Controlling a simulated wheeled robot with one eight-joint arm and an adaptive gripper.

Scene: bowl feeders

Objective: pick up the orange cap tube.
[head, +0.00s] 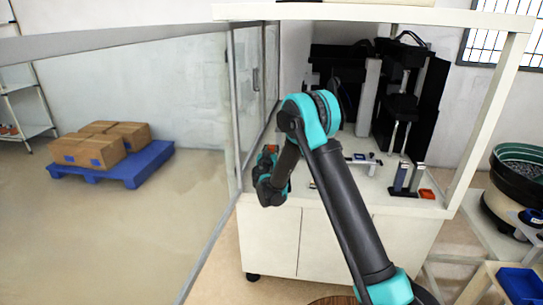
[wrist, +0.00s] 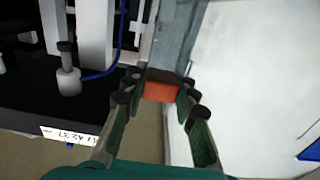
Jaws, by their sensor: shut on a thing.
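The orange cap tube (wrist: 160,91) shows in the wrist view as an orange end with a dark band, between my fingertips. Its full length cannot be made out. My gripper (wrist: 159,88) is shut on it, with a finger on each side. In the head view, my gripper (head: 268,158) is at the left side of the white workstation, and a small orange patch shows at its end. My arm and wrist hide much of the gripper there.
The white workstation (head: 269,237) carries black machinery (head: 430,100), metal fixtures and a small orange block (head: 427,194). A glass partition (head: 246,95) stands close to my gripper. A blue pallet (head: 130,172) with cardboard boxes (head: 88,150) lies left; open floor surrounds it.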

